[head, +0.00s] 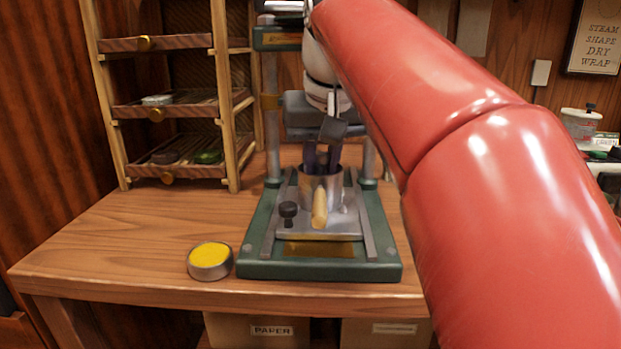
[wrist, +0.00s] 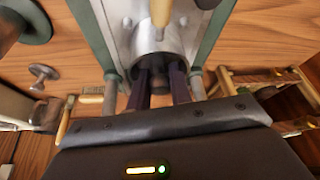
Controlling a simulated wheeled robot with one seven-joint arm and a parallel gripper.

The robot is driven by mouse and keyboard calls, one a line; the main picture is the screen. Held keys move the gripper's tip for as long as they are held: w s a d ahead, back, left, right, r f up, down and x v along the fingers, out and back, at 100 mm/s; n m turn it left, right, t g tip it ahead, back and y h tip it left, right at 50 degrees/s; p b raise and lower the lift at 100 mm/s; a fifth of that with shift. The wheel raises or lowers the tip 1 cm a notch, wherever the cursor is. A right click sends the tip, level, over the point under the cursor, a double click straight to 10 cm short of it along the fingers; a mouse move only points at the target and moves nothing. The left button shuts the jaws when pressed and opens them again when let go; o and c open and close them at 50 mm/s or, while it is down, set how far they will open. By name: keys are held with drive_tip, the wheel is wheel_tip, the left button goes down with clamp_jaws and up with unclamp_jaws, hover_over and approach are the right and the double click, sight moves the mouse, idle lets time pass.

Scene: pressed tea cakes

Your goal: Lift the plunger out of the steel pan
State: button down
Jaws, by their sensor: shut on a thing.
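The steel pan (head: 306,190) stands on the plate of the green press, its pale wooden handle (head: 320,208) toward the front. It also shows in the wrist view (wrist: 142,44). My gripper (head: 321,168) points down, its two dark fingers reaching into the pan's mouth. In the wrist view, my gripper (wrist: 160,74) has its fingers on either side of the plunger (wrist: 160,72), shut on it. Only a small brownish part of the plunger shows there. In the head view the pan wall and fingers hide it.
The green press (head: 255,268) has a post on each side of my gripper. A black knob (head: 288,210) sits left of the pan's handle. A round tin of yellow stuff (head: 210,260) stands left of the press. A drawer rack (head: 228,125) stands behind left. The table's left front is clear.

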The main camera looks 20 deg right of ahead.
sight(321, 154)
drive_tip(key=shift+r, duration=0.2)
drive_tip(key=shift+r+p, duration=0.5)
drive_tip(key=shift+p, duration=0.35)
drive_tip(key=shift+r, duration=0.25)
drive_tip(key=shift+r, duration=0.4)
drive_tip(key=shift+r, duration=0.45)
drive_tip(key=shift+s, duration=0.5)
drive_tip(key=shift+s, duration=0.2)
